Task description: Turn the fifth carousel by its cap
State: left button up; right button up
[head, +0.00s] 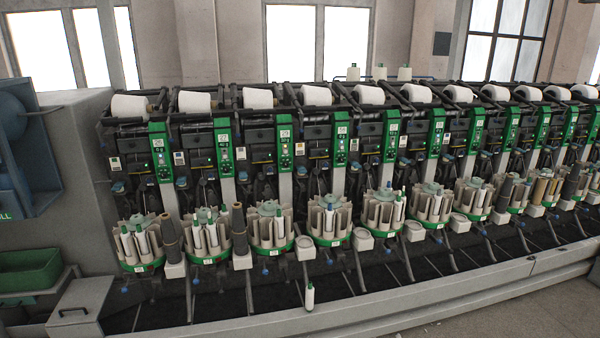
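A row of round carousels with beige pockets and green base rings runs along the front of the winder. Counting from the left, the fifth carousel (378,212) is right of the picture's middle. Its pale cap (384,193) sits on top in the centre, with slim white bobbins standing in pockets at its right side. The fourth carousel (329,222) is to its left and the sixth carousel (431,205) to its right. Neither of my grippers shows in the head view.
A white bobbin with a green tip (310,297) stands at the front rail (390,305). Grey blocks (363,240) stand between carousels, some carrying dark cones (239,228). A grey cabinet (75,170) and a green bin (30,270) are at left. Floor is clear at lower right.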

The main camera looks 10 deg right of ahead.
aim_at(378, 208)
jog(key=i+l+z, duration=0.7)
jog(key=i+z, duration=0.2)
jog(key=i+l+z, duration=0.15)
jog(key=i+z, duration=0.15)
jog(key=i, duration=0.45)
jog(key=i+z, duration=0.3)
jog(key=i, duration=0.45)
jog(key=i+u, duration=0.4)
jog(key=i+l+u, duration=0.15)
jog(key=u, duration=0.25)
jog(key=i+l+u, duration=0.2)
jog(key=u, duration=0.25)
jog(key=i+u, duration=0.2)
jog(key=u, duration=0.25)
jog(key=i+l+u, duration=0.15)
jog(key=u, duration=0.25)
jog(key=i+l+u, duration=0.15)
jog(key=u, duration=0.3)
jog(key=i+l, duration=0.05)
